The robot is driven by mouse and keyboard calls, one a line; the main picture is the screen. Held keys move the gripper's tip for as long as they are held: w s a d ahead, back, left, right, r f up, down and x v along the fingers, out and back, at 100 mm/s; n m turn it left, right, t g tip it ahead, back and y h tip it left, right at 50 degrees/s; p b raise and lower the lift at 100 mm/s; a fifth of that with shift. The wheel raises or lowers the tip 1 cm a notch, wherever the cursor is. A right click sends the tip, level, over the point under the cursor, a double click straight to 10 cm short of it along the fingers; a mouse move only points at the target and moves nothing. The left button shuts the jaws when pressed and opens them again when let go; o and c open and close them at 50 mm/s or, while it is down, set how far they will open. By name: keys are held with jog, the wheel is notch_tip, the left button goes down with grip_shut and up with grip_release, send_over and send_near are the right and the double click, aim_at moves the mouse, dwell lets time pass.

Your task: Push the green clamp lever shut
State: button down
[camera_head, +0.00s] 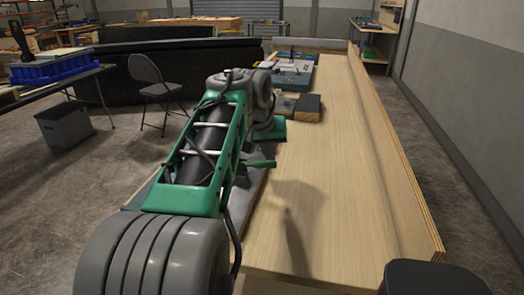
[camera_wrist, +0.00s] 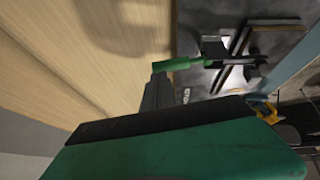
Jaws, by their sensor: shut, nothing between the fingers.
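The green clamp lever (camera_wrist: 178,64) shows in the wrist view as a green handle sticking out left from a dark metal clamp (camera_wrist: 232,62) on a grey plate. Its tip is over the bare wood. In the head view the lever (camera_head: 262,164) pokes out to the right from behind my green arm link. My gripper (camera_wrist: 158,80) is shut and empty, with its dark fingers close to the free end of the lever. I cannot tell whether they touch. Most of the clamp is hidden behind my arm in the head view.
The long wooden bench (camera_head: 330,180) is clear on the right, with a raised edge along its right side. A dark block (camera_head: 307,107) and a tray of equipment (camera_head: 291,72) stand farther back. A folding chair (camera_head: 152,88) stands on the floor to the left.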

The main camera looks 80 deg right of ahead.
jog(key=shift+s+f+b, duration=0.45)
jog(key=shift+s+f, duration=0.1)
jog(key=shift+f, duration=0.3)
jog(key=shift+a+f, duration=0.1)
jog(key=shift+f, duration=0.1)
